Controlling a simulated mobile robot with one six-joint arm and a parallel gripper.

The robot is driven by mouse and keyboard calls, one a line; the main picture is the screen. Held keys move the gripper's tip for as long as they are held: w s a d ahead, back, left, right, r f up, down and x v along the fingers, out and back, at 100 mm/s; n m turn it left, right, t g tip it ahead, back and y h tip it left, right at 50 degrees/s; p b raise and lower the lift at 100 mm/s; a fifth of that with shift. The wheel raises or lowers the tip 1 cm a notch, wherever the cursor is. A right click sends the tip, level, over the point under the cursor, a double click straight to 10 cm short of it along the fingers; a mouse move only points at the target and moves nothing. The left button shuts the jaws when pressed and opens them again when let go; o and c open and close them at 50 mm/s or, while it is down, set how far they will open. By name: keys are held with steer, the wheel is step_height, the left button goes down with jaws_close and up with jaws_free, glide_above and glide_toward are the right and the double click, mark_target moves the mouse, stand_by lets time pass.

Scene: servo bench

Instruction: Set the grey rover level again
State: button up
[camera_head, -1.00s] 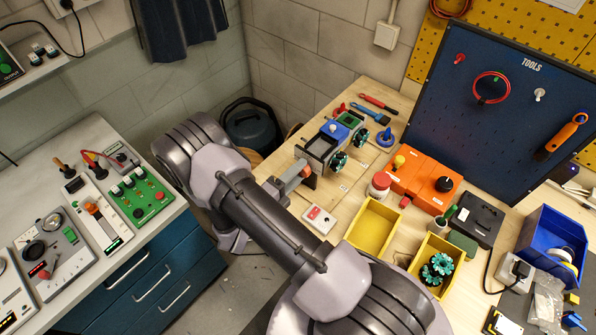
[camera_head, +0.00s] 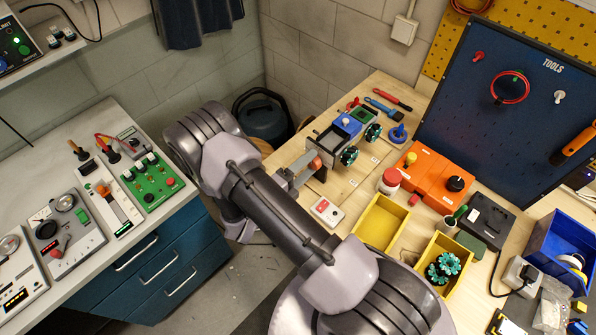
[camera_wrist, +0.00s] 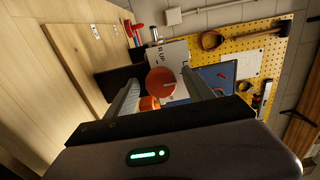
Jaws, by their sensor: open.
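What I take to be the grey rover (camera_head: 330,138) is a grey, open-topped box in the head view, at the back left of the wooden bench. Dark teal wheels (camera_head: 348,156) show at its right side; I cannot tell its tilt. My gripper (camera_wrist: 163,78) is open in front of it. In the wrist view a round red-orange knob (camera_wrist: 160,81) appears between my fingers, with a second orange part (camera_wrist: 149,103) below it. I cannot tell whether the fingers touch them. A white panel (camera_wrist: 176,54) lettered "R UP" is behind the knob. My arm hides part of the bench.
Blue (camera_head: 347,124) and green (camera_head: 354,115) units stand beyond the grey one. A blue tool board (camera_head: 510,100) stands behind.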

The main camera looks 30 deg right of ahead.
steer(key=v, duration=1.7)
steer(key=shift+a, duration=0.1)
